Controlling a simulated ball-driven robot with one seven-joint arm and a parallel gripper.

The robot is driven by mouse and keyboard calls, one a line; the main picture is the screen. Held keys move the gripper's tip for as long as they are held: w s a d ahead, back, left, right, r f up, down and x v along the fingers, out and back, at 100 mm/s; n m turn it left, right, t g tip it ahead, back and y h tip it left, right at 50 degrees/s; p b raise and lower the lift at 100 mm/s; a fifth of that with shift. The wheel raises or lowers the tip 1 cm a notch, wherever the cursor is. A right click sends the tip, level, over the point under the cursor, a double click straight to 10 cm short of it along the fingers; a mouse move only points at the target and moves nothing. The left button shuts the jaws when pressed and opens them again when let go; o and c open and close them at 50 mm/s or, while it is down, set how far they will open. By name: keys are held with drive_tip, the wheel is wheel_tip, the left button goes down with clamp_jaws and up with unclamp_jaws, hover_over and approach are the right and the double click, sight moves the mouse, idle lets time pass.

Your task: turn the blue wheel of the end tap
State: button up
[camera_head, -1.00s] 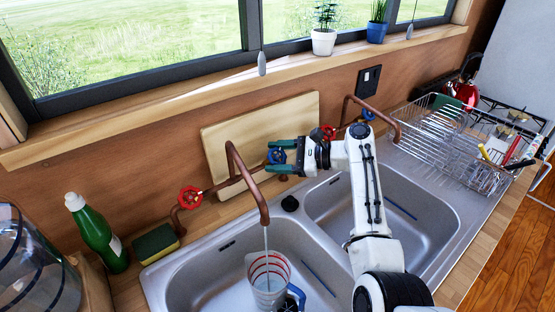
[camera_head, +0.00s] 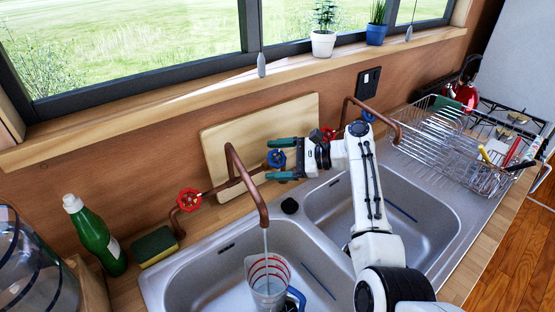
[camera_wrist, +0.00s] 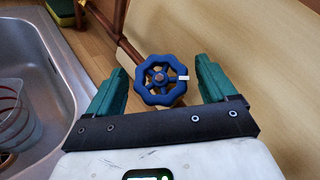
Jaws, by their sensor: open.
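The blue wheel (camera_head: 276,158) of the near copper tap (camera_head: 236,163) sits on the pipe to the right of its spout. In the wrist view the blue wheel (camera_wrist: 161,79) lies between the fingers of my gripper (camera_wrist: 158,85), with a gap on each side. A small white mark shows on its right rim. My gripper (camera_head: 280,158) is open around the wheel, its green fingers apart. A red wheel (camera_head: 189,200) is on the same tap's left side. Water runs from the spout into a measuring jug (camera_head: 268,281) in the left basin.
A second copper tap (camera_head: 372,106) with a red wheel (camera_head: 329,134) and a blue wheel (camera_head: 367,116) stands behind my arm. A wooden board (camera_head: 222,146) leans on the wall behind the near tap. A dish rack (camera_head: 440,140) is at right, a green bottle (camera_head: 92,236) at left.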

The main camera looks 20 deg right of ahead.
drive_tip(key=shift+s+d+r+p, duration=0.25)
drive_tip(key=shift+d+r+p, duration=0.1)
drive_tip(key=shift+d+p, duration=0.2)
drive_tip(key=p+v, duration=0.5)
drive_tip(key=v, duration=0.4)
drive_tip(key=shift+s+d+f, duration=0.15)
drive_tip(key=shift+d+f, duration=0.05)
idle(6.3)
